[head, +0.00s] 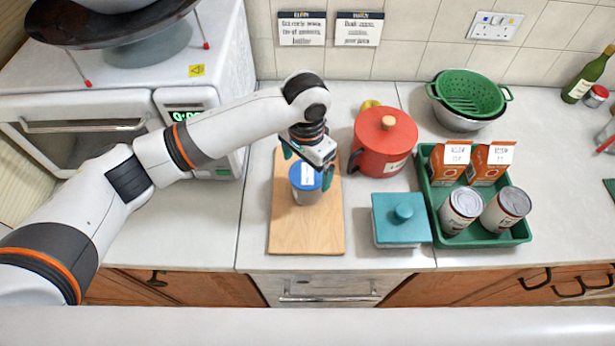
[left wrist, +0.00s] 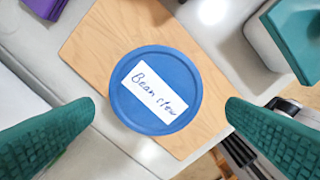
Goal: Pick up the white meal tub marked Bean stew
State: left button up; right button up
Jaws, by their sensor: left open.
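The meal tub (head: 308,197) stands upright on a wooden board, with a pale body and a blue lid. In the left wrist view the round blue lid (left wrist: 150,62) carries a white label handwritten "Bean stew". My left gripper (head: 308,167) is open above the tub, pointing down. Its green fingers show on both sides of the lid in the left wrist view (left wrist: 162,106), with gaps between them and the lid. The gripper hides part of the tub in the head view. My right gripper is not in view.
The wooden board (head: 285,238) lies on the worktop. A red pot (head: 385,140), a teal lidded box (head: 400,232) and a green tray (head: 515,238) with cans and cartons stand to the right. A white microwave (head: 85,110) stands left.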

aim_at(308, 173)
pick_arm(q)
jog(key=shift+f, duration=0.4)
jog(key=f, duration=0.1)
jog(key=f+p, duration=0.1)
jog(key=f, duration=0.1)
jog(key=f+p, duration=0.1)
jog(key=f, duration=0.1)
jog(key=shift+w+d, duration=0.1)
jog(key=shift+w, duration=0.25)
jog(key=shift+f, duration=0.3)
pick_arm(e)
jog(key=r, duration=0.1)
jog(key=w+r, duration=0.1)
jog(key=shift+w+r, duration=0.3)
pick_arm(q)
jog(key=shift+c, duration=0.4)
